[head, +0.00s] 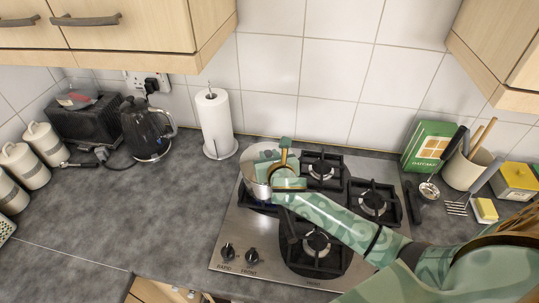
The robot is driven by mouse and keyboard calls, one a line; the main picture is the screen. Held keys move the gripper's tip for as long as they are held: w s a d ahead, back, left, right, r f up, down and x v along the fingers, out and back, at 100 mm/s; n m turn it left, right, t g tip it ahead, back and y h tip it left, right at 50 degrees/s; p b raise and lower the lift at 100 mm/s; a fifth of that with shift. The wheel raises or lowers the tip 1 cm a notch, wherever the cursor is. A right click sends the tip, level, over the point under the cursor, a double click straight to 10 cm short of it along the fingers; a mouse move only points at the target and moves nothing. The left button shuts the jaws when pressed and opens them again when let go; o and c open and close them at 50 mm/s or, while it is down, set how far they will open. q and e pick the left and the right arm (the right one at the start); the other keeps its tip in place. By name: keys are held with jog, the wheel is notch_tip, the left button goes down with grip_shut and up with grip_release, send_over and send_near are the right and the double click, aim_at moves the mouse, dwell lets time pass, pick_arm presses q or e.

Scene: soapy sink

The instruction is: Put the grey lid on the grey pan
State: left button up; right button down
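A shiny grey pan (248,178) stands on the back-left burner of the hob. Its right side is hidden by my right gripper (285,166), which is over the pan's right part. A pale grey round surface shows at the pan's top; I cannot tell whether it is the grey lid or the pan's inside. No separate lid shows elsewhere. My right arm reaches in from the lower right across the hob. The gripper's fingertips are not clear, so I cannot tell whether it is open or holds anything. My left gripper is not in view.
The steel hob (232,232) has black grates and front knobs. A paper towel roll (215,122) stands behind left of the pan, with a black kettle (146,130) farther left. A green box (430,145) and utensil pot (468,170) stand right.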

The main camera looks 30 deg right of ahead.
jog(key=shift+f+p, duration=0.4)
jog(key=shift+p, duration=0.05)
dwell(1.1)
jog(key=c, duration=0.6)
grip_release()
jog(key=shift+c, duration=0.2)
notch_tip(320, 180, up, 7)
jog(key=p, duration=0.8)
dwell(0.4)
